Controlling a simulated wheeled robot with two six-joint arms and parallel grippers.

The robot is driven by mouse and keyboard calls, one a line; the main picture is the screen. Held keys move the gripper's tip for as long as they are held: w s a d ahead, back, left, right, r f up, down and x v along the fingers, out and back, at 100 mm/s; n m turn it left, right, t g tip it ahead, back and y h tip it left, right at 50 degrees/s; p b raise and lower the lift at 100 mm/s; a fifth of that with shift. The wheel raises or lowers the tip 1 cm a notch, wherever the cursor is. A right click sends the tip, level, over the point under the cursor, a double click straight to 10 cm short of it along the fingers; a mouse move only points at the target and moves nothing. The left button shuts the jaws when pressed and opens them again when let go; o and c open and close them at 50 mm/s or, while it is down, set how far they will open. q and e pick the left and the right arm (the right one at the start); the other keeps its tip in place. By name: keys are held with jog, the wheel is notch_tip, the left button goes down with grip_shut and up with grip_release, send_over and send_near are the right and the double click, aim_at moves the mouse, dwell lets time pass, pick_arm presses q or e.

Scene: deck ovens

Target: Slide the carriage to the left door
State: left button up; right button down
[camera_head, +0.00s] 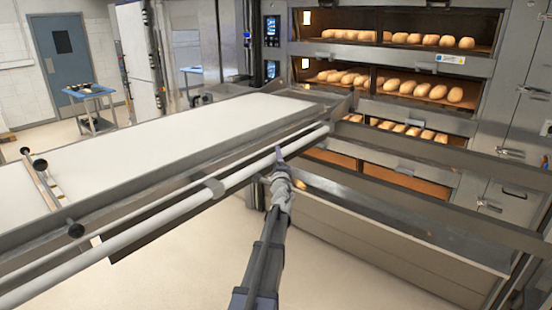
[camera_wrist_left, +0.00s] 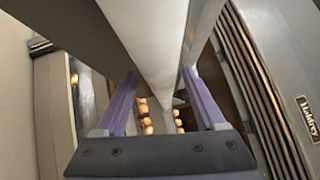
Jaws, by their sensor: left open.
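The carriage (camera_head: 165,135) is a long loader with a white belt and grey side frames, reaching from the lower left to the oven front. A pale round bar (camera_head: 140,235) runs along its near side. My left gripper (camera_head: 280,160) is at this bar near its oven end. In the left wrist view my left gripper (camera_wrist_left: 160,78) is open, with a pale bar (camera_wrist_left: 155,45) running between its two purple fingers; contact cannot be told. The left oven openings (camera_head: 337,75) are lit and hold loaves. My right gripper is out of view.
The deck oven (camera_head: 470,62) fills the right, with loaves in several decks. Grey rails (camera_head: 400,200) cross its front below the decks. A blue table (camera_head: 90,95) stands at the back left near a blue door (camera_head: 62,45). Pale floor (camera_head: 190,275) is clear below the carriage.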

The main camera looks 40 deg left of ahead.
pick_arm(q)
jog(key=v, duration=0.6)
jog(key=shift+b, duration=0.35)
jog(key=s+d+f+n+g+h, duration=0.1)
jog(key=s+d+f+n+g, duration=0.2)
jog(key=d, duration=0.4)
jog(key=s+d+f+n+g+h, duration=0.1)
jog(key=s+d+f+n+g, duration=0.15)
jog(key=d+f, duration=0.45)
jog(key=s+d+f+n+g+h, duration=0.1)
jog(key=s+d+f+n+g, duration=0.2)
jog(key=d, duration=0.5)
jog(key=s+d+f+g+h, duration=0.2)
jog(key=s+d, duration=0.4)
jog(key=d, duration=0.3)
jog(key=s+d+f+m+g+h, duration=0.1)
jog(key=s+d+f+h, duration=0.3)
jog(key=d, duration=0.6)
jog(key=s+d+f+g+h, duration=0.3)
jog(key=s+d+f, duration=0.3)
jog(key=s+d, duration=0.3)
jog(key=shift+s+d, duration=0.3)
jog(key=shift+s, duration=0.45)
jog(key=shift+c, duration=0.3)
